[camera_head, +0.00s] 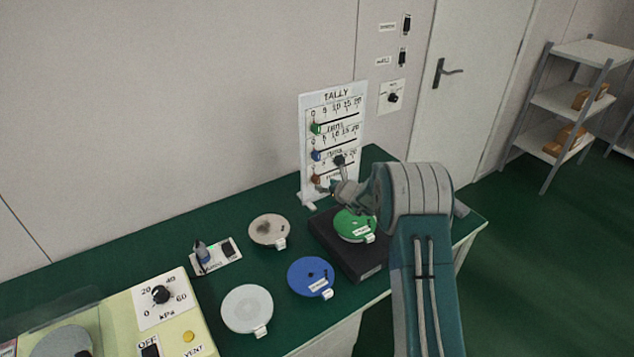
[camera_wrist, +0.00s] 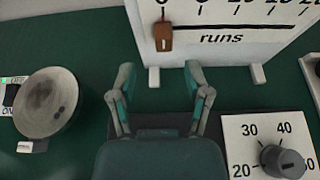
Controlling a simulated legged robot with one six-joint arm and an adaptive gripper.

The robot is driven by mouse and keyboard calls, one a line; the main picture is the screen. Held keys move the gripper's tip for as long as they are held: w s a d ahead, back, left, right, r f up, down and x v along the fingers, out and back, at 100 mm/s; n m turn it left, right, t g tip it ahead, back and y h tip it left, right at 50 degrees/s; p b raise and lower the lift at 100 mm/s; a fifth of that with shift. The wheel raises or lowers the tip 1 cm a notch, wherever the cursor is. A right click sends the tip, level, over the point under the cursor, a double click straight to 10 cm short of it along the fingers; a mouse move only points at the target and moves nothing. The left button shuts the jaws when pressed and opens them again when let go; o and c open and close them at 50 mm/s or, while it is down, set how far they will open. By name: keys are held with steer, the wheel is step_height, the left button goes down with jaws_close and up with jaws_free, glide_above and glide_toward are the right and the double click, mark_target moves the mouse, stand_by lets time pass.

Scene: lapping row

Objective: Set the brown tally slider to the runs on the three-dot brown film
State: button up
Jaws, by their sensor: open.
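The white tally board (camera_head: 333,97) stands upright at the back of the green bench, with green, blue and brown sliders in rows. The brown slider (camera_wrist: 163,37) is at the left end of its "runs" row, under the 0 mark; it also shows in the head view (camera_head: 317,179). My gripper (camera_wrist: 160,80) is open and empty, its fingers pointing at the board's lower part, with the brown slider between them in the picture but apart from them. A grey-brown disc (camera_head: 268,229) with a dark patch lies on the bench; it also shows in the wrist view (camera_wrist: 46,102).
A green disc (camera_head: 354,224) lies on a black block (camera_head: 367,265) under my arm. A blue disc (camera_head: 311,274) and a pale grey disc (camera_head: 247,308) lie nearby. A switch plate (camera_head: 222,257) and a yellow-green kPa unit (camera_head: 182,334) are left. A dial plate (camera_wrist: 241,137) shows at wrist-view right.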

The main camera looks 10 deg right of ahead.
mark_target(318, 181)
steer(key=x, duration=0.4)
steer(key=shift+w+d+f, duration=0.1)
steer(key=shift+w+d, duration=0.2)
steer(key=shift+w, duration=0.1)
steer(key=shift+w+a+f, duration=0.1)
steer(key=shift+w+a, duration=0.05)
steer(key=shift+w, duration=0.05)
steer(key=shift+w+a, duration=0.15)
steer(key=shift+a, duration=0.2)
steer(key=shift+d, duration=0.2)
jaws_close()
